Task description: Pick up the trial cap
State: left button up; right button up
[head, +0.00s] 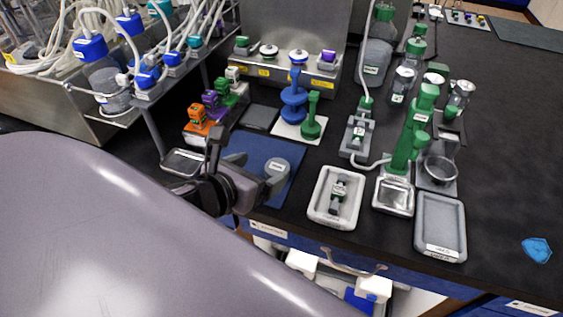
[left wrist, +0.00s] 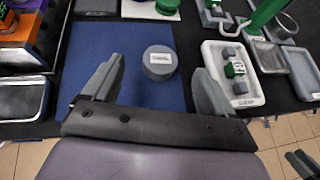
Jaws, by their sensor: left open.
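The cap, a short grey cylinder with a white label too small to read, lies on the blue mat (head: 257,146). It shows in the head view (head: 279,165) and in the left wrist view (left wrist: 158,65). I take it as the trial cap. My left gripper (head: 254,174) is open, low over the mat. In the left wrist view its fingertips (left wrist: 158,70) are on either side of the cap, with gaps on both sides. The cap looks apart from both fingers. A dark shape in that view's lower right corner may be part of my right gripper; its jaws are unclear.
A white tray (head: 317,205) marked at its front stands right of the mat. A blue and a green stand (head: 312,122) sit on a white pad behind it. Orange, purple and green blocks (head: 197,122) stand behind left.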

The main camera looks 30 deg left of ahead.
aim_at(277, 167)
pick_arm(q)
jog(key=shift+s+f+x, duration=0.1)
jog(key=shift+f+x, duration=0.1)
jog(key=shift+x, duration=0.85)
jog(key=shift+s+f+x, duration=0.1)
jog(key=shift+f+x, duration=0.05)
jog(key=shift+x, duration=0.95)
jog(key=shift+s+f+x, duration=0.1)
jog(key=shift+f+x, duration=0.1)
jog(key=shift+x, duration=0.85)
jog(key=shift+d, duration=0.15)
jog(key=c, duration=1.1)
